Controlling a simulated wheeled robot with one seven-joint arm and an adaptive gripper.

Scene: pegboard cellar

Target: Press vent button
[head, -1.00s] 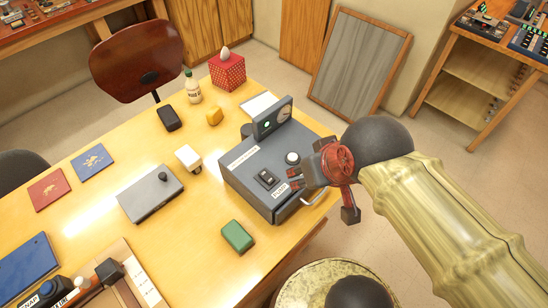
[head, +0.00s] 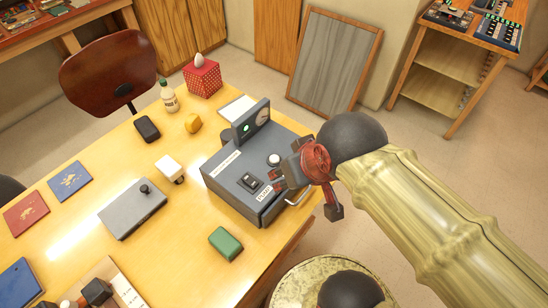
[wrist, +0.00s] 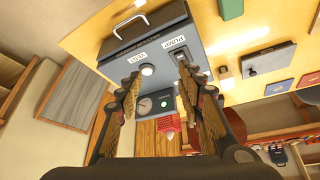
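The grey control box (head: 238,178) stands on the desk with a rocker switch (head: 250,182) by a PUMP label. A round white button (head: 274,159) sits on its top, to the right of the switch. In the wrist view the white button (wrist: 147,70) lies by a second small label, probably VENT, between my fingers in the picture. My gripper (head: 284,177) is at the box's right side in the head view, close to the button. In the wrist view my gripper (wrist: 158,70) is open and empty. I cannot tell whether a finger touches the box.
A metal handle (head: 299,194) sticks out from the box's near right side. An upright gauge panel (head: 251,122) with a green light stands at its back.

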